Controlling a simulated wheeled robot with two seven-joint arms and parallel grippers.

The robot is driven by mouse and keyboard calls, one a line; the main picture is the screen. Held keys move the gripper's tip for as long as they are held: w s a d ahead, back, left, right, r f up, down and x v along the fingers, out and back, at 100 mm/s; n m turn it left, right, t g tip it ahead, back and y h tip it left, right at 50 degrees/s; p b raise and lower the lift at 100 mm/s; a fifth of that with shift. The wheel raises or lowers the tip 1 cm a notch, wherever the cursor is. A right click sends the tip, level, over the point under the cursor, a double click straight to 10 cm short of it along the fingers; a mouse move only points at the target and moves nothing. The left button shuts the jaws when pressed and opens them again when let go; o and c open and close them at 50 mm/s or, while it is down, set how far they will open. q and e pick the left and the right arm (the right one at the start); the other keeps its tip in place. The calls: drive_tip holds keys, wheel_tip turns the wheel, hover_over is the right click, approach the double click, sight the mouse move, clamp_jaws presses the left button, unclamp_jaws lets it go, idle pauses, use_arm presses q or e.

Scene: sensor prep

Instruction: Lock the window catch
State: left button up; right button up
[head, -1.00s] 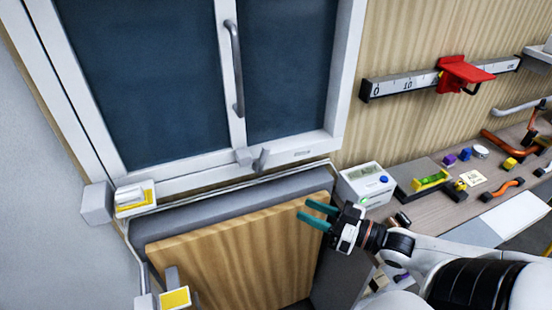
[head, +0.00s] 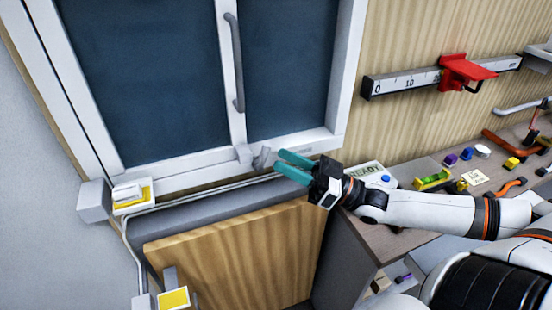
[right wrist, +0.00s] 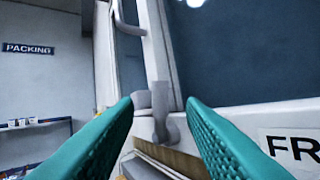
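The window (head: 190,80) has dark panes in a white frame and a long grey handle (head: 234,62). The window catch, a small grey lever (head: 262,158), sits at the frame's bottom beside a grey block (head: 244,155). My right gripper (head: 284,164) has teal fingers, spread apart, just right of the lever and pointing at it. In the right wrist view the fingers are open, and the catch lever (right wrist: 161,120) shows between and beyond them, not gripped. Whether a finger touches it cannot be told. My left gripper is not in view.
A wooden panel (head: 235,255) stands below the window, with a grey ledge (head: 215,213) behind it. A device reading READY (head: 366,170) stands on the workbench at right, among small tools. A red clamp (head: 466,72) sits on the wall scale. A yellow-and-white box (head: 132,200) is at left.

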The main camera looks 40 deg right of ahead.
sight(262, 156)
drive_tip(key=shift+x, duration=1.6)
drive_tip(key=shift+c, duration=0.6)
